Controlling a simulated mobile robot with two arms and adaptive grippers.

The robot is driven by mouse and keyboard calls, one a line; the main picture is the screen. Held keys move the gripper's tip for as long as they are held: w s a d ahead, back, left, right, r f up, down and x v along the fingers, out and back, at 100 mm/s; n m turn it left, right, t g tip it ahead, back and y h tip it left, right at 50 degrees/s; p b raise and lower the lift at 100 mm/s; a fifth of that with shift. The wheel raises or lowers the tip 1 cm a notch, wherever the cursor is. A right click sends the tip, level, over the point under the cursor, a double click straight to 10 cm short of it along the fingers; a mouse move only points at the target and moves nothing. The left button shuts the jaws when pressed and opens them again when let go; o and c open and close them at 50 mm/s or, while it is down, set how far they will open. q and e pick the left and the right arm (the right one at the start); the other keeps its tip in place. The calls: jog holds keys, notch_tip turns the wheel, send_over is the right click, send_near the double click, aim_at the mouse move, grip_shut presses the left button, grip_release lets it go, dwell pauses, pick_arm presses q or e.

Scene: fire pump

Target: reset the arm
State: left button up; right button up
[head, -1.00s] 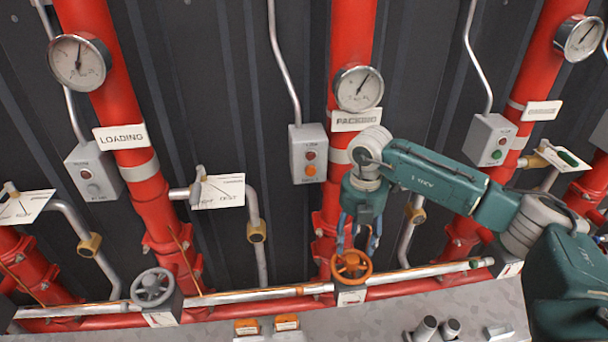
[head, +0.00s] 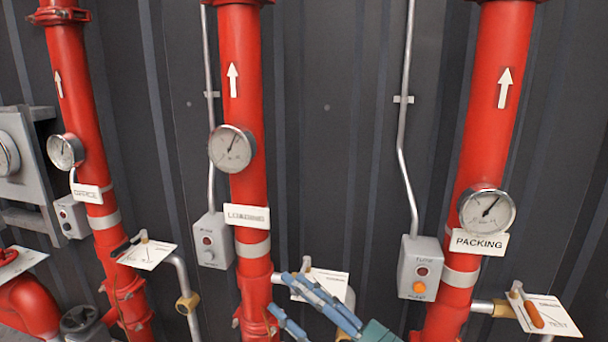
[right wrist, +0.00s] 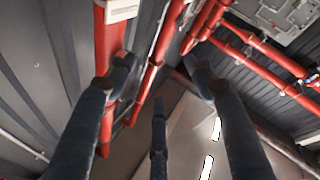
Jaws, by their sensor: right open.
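My right gripper (head: 293,296) shows at the bottom middle of the head view, its blue fingers raised and pointing up and left. It overlaps the lower part of the red LOADING pipe and the white card beside it; I cannot tell how far in front it is. In the right wrist view its dark fingers (right wrist: 158,80) are spread apart with nothing between them, so it is open and empty. Most of the right arm is below the picture. My left gripper is not in view.
The red LOADING pipe (head: 240,100) and PACKING pipe (head: 490,100) carry round gauges. A grey box with a lit orange button (head: 419,288) hangs beside the PACKING pipe. A lever with a white card (head: 548,312) is at right. Overhead red pipes (right wrist: 265,60) show in the wrist view.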

jog(key=w+d+f+m+t+h, duration=0.2)
jog(key=d+f+m+t+h, duration=0.1)
jog(key=d+m+h, duration=0.4)
jog(key=w+d+f+m+t+h, duration=0.1)
jog(key=d+f+m+t+h, duration=0.1)
jog(key=d+f+m+h, duration=0.35)
jog(key=s+d+f+m+g+h, duration=0.4)
jog(key=d+f+m+h, duration=0.1)
jog(key=d+f, duration=0.3)
jog(key=s+d+f+g, duration=0.1)
jog(key=s+f+g, duration=0.4)
jog(key=s+f, duration=0.6)
jog(key=s+f+g, duration=0.6)
jog(key=s+f, duration=0.2)
jog(key=s, duration=0.6)
notch_tip(320, 180, down, 32)
jog(key=s+g+b, duration=0.1)
jog(key=s+b, duration=0.1)
jog(key=b, duration=0.4)
jog(key=s+d+f+b, duration=0.1)
jog(key=s+f+b, duration=0.1)
jog(key=s+f, duration=0.6)
jog(key=s+d+f+g+b, duration=0.1)
jog(key=s+d+f+b, duration=0.1)
jog(key=s+f, duration=0.7)
notch_tip(320, 180, down, 3)
jog(key=shift+d+r+y+b, duration=0.1)
jog(key=shift+d+y+b, duration=0.1)
jog(key=shift+y+b, duration=0.25)
